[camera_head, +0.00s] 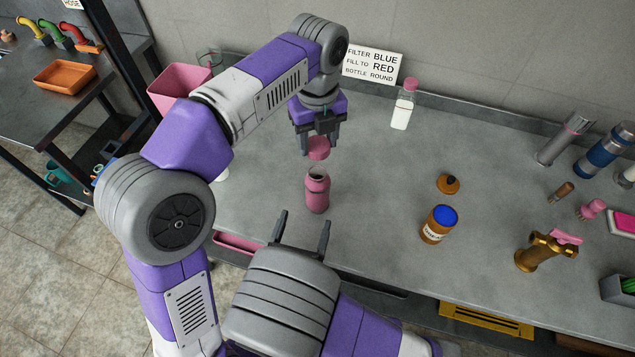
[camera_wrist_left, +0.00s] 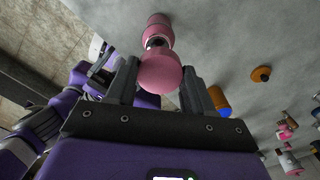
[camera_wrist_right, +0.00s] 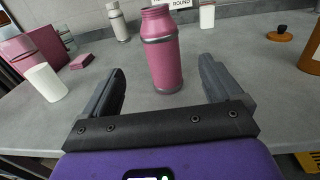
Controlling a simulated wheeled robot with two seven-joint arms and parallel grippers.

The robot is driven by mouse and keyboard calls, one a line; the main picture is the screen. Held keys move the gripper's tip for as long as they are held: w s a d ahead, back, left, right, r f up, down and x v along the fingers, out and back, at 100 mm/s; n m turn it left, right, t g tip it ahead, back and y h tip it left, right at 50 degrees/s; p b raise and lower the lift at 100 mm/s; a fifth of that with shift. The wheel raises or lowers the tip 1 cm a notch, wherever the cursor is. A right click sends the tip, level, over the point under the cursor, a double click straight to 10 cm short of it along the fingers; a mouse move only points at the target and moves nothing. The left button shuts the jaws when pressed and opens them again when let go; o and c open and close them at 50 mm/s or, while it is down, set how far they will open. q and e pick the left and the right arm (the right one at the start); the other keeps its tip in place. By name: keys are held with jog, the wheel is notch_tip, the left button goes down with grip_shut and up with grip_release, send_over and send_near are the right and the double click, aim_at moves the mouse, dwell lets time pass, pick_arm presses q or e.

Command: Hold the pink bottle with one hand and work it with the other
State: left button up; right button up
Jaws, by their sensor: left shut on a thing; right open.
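The pink bottle (camera_head: 317,192) stands upright on the grey bench with its mouth open. It also shows in the left wrist view (camera_wrist_left: 158,26) and in the right wrist view (camera_wrist_right: 163,60). My left gripper (camera_head: 320,140) is shut on the pink cap (camera_head: 319,152) and holds it just above the bottle, apart from its mouth. The cap sits between the fingers in the left wrist view (camera_wrist_left: 160,72). My right gripper (camera_head: 304,221) is open and empty on the near side of the bottle. Its fingers point at the bottle and do not touch it.
A brown jar with a blue top (camera_head: 438,224) and an orange-brown lid (camera_head: 448,184) lie to the right. A pink bin (camera_head: 180,84) is at the left. A white cup (camera_wrist_right: 46,82) stands left of the bottle.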

pick_arm(q)
jog(key=shift+s+r, duration=0.15)
jog(key=shift+s, duration=0.3)
pick_arm(e)
jog(key=shift+s+r, duration=0.1)
jog(key=shift+s, duration=0.3)
pick_arm(q)
jog(key=shift+w, duration=0.1)
pick_arm(e)
jog(key=shift+w, duration=0.3)
jog(key=x, duration=1.1)
jog(key=shift+w+d, duration=0.1)
jog(key=shift+w, duration=0.25)
jog(key=shift+c, duration=0.4)
jog(key=c, duration=1.4)
pick_arm(q)
send_over(317, 175)
jog(key=shift+f, duration=2.55)
pick_arm(e)
jog(key=shift+c, duration=0.2)
